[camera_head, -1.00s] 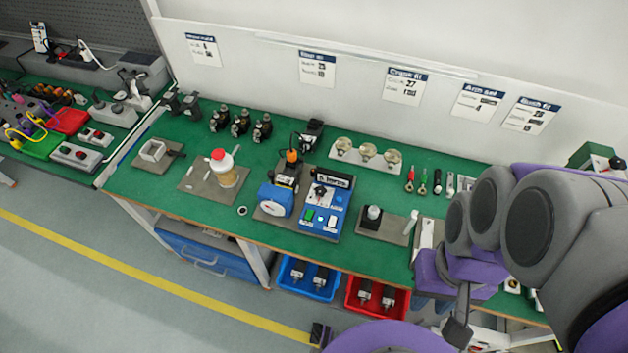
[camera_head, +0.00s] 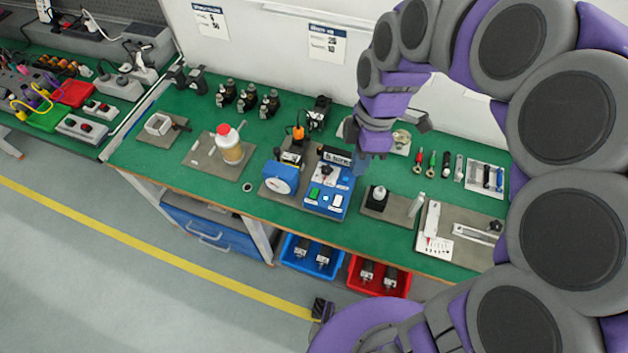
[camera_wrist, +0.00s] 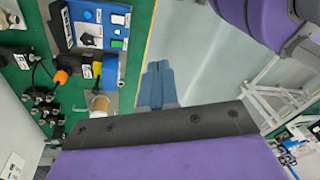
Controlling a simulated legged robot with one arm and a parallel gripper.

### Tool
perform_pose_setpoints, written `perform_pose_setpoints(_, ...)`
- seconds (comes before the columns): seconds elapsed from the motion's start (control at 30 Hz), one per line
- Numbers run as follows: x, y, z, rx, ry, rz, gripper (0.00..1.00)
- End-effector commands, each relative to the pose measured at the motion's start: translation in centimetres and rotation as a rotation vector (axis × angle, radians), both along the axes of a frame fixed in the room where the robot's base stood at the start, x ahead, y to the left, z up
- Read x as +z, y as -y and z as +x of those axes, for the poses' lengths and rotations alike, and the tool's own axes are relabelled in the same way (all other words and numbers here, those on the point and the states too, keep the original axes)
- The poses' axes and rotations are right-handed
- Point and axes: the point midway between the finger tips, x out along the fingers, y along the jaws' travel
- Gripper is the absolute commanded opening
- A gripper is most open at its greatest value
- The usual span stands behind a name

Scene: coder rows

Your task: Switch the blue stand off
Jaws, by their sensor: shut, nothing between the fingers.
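The blue stand (camera_head: 325,200) sits on a grey plate near the middle of the green bench. Its sloped panel carries a dark knob, a green button and a white button. The blue stand also shows at the top left of the wrist view (camera_wrist: 92,36). A blue unit with a round white dial (camera_head: 278,178) stands just left of it. My gripper (camera_head: 362,165) is above the bench, at the back right of the stand in the head view. Its fingers (camera_wrist: 157,70) are together, pointing away from the wrist, with nothing between them. They appear apart from the stand.
A white bottle with a red cap (camera_head: 230,146) stands to the left. Blue (camera_head: 310,258) and red bins (camera_head: 378,278) sit below the front edge. Open floor lies in front.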

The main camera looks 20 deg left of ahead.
Motion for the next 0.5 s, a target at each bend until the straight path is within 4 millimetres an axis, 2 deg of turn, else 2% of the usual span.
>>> perform_pose_setpoints(0.03, -0.8, -1.2, 0.9, 0.083, 0.000, 0.019, 0.00)
perform_pose_setpoints(0.2, -3.2, -4.3, 3.4, 0.365, 0.007, 0.080, 0.00)
perform_pose_setpoints(0.5, -8.6, -9.0, 7.0, 0.823, 0.015, 0.162, 0.00)
